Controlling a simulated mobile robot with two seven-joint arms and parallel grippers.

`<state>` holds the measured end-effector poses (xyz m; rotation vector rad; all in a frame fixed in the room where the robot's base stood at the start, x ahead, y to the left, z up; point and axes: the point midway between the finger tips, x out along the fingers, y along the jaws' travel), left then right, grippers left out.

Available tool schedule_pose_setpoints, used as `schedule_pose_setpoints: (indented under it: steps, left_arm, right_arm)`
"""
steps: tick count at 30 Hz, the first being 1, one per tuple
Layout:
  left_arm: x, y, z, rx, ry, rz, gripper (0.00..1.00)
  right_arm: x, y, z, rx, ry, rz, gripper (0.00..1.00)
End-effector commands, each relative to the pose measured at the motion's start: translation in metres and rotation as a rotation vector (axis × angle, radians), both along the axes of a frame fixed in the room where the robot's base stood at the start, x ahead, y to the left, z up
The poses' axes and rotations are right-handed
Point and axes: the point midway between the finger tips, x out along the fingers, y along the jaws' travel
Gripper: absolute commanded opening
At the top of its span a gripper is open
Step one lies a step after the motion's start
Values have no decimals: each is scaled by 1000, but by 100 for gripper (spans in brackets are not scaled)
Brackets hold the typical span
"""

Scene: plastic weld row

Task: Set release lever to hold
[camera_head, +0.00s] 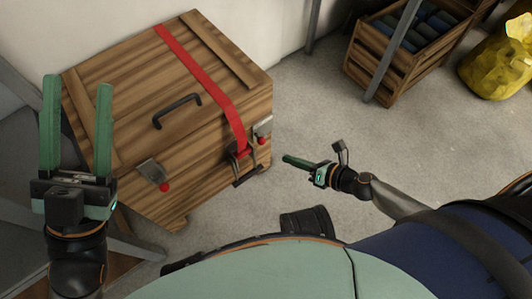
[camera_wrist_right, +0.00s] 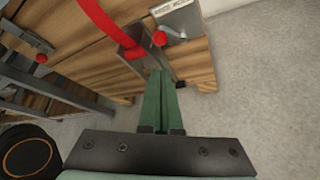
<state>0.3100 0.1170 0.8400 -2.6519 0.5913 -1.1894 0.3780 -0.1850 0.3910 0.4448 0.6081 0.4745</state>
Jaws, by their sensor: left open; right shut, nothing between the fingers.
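A wooden crate (camera_head: 190,200) carries a metal plate with a small red-knobbed lever (camera_head: 164,187) on its front left. Another metal plate (camera_head: 263,127) sits at its front right corner. In the right wrist view that plate has a label, partly unreadable, and a lever with a red knob (camera_wrist_right: 159,39). I cannot tell which is the release lever. My right gripper (camera_head: 286,158) is shut and empty, just right of the crate's right end. It also shows in the right wrist view (camera_wrist_right: 160,74), its tips below the red knob. My left gripper (camera_head: 78,82) is open and empty at the crate's left.
A red strap (camera_head: 200,70) runs over the lid to a metal fitting (camera_head: 240,172) at the front right. A black handle (camera_head: 177,110) is on the lid. A slatted crate (camera_head: 376,60) and yellow bag (camera_head: 500,65) stand behind right. Grey floor (camera_head: 310,105) between is clear.

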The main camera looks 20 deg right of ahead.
Motion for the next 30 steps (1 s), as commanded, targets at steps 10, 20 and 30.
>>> schedule_pose_setpoints:
  steps: [10, 20, 30]
  left_arm:
    - [1, 0, -3, 2, 3, 2, 50]
    - [1, -2, -19, 16, 7, 8, 50]
    - [2, -4, -32, 27, 11, 11, 50]
  right_arm:
    - [6, 4, -2, -2, -4, 1, 0]
    - [43, 32, -26, -3, -6, 3, 0]
    - [70, 52, -42, -4, -4, 2, 0]
